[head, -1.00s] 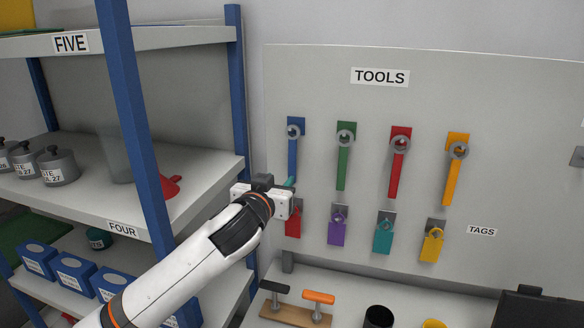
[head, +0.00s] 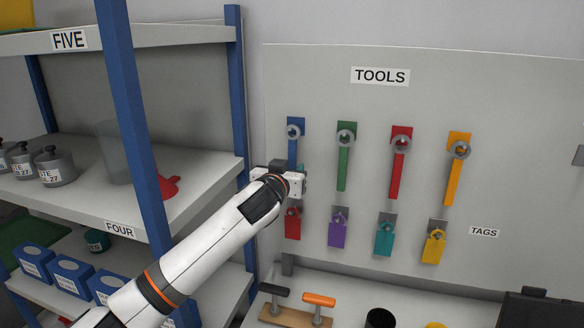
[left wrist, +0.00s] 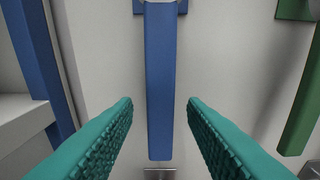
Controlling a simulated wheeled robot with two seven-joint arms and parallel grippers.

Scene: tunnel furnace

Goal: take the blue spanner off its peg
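The blue spanner (head: 292,148) hangs by its grey ring on a blue-backed peg (head: 295,124) at the left of the tool board. My left gripper (head: 298,172) is in front of its lower handle, which it partly hides in the head view. In the left wrist view the spanner's handle (left wrist: 160,80) runs down the middle, between the two teal fingers of my left gripper (left wrist: 160,108). The fingers are apart, with a gap on each side of the handle. My right gripper is not in view.
Green (head: 343,165), red (head: 397,172) and yellow (head: 455,175) spanners hang to the right. Coloured tags hang below, including a red tag (head: 292,226) just under my gripper. A blue shelf post (head: 238,100) stands close on the left.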

